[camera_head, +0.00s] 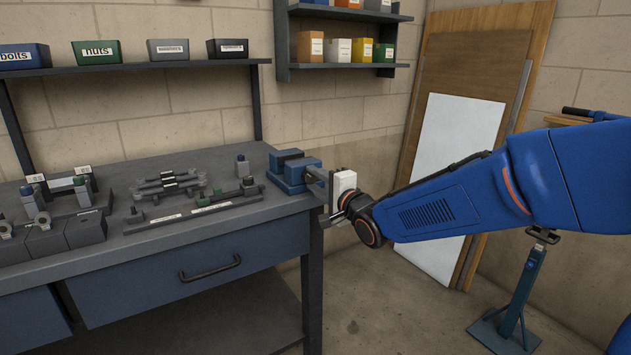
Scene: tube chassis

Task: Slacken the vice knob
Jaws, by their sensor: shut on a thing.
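The blue vice (291,170) sits on the right end of the dark workbench (215,232). Its dark screw (316,174) sticks out to the right, past the bench edge. My gripper (329,199) is at the outer end of this screw, reaching in from the right with my blue arm. It is shut on the vice knob, which is mostly hidden behind the gripper parts and a pale block at the wrist. The exact finger contact is too small to tell. The gap between the vice jaws cannot be made out.
Grey blocks and racks of small parts (172,185) fill the bench left of the vice. A shelf with labelled bins (168,49) is above. A blue stand (520,290) is on the floor at right. A white panel (459,150) leans on the wall behind my arm.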

